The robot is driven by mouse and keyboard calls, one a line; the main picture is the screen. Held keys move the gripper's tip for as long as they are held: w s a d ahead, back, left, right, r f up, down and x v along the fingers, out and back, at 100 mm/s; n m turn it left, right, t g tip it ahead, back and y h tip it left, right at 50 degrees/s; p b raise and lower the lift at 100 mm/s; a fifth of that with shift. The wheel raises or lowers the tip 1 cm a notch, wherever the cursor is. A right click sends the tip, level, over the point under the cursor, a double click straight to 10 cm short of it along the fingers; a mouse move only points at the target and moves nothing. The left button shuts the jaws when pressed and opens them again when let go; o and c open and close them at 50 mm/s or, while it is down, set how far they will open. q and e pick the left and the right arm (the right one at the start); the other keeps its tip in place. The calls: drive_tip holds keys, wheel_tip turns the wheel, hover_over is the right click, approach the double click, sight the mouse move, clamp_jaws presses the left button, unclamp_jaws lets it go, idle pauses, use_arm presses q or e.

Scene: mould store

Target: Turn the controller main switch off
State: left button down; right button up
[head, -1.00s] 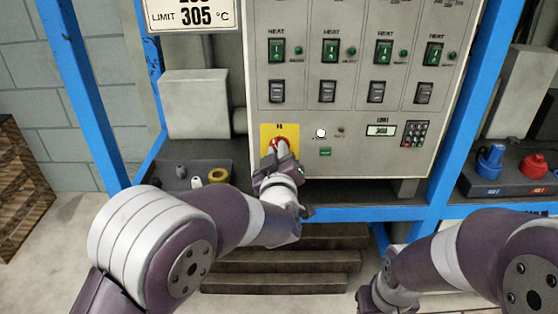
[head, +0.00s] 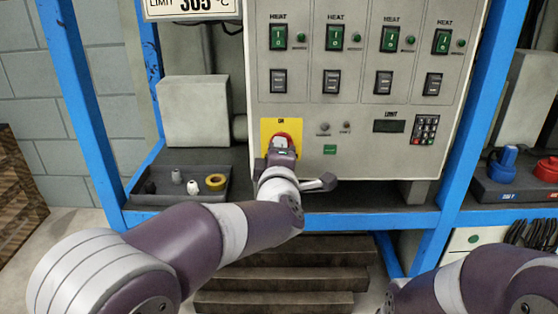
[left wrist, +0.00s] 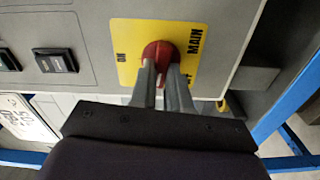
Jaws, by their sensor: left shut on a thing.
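The main switch is a red knob (head: 285,138) on a yellow plate (head: 268,127) at the lower left of the grey controller panel (head: 360,165). My left gripper (head: 280,150) is shut on the knob. In the left wrist view both fingers (left wrist: 162,72) grip the red knob (left wrist: 160,50) from either side. The yellow plate (left wrist: 126,72) shows ON and MAIN there; the OFF mark is mostly hidden behind a finger. The panel's display (head: 388,126) is dark, and the round lamp (head: 323,127) looks unlit. My right arm shows at the lower right, its gripper out of view.
Green heat rockers (head: 334,37) and black rockers (head: 331,81) fill the panel above the switch. A grey tray (head: 150,202) with small parts and a tape roll (head: 216,182) stands on the shelf at left. Blue frame posts (head: 84,110) flank the panel.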

use_arm(q)
drive_tip(key=shift+f+n+b, duration=0.2)
drive_tip(key=shift+n+b, duration=0.35)
drive_tip(key=shift+n, duration=0.25)
drive_tip(key=c, duration=1.1)
unclamp_jaws()
drive_tip(key=shift+r, duration=0.1)
drive_tip(key=s+p, duration=0.3)
drive_tip(key=s, duration=0.9)
drive_tip(key=shift+s, duration=0.35)
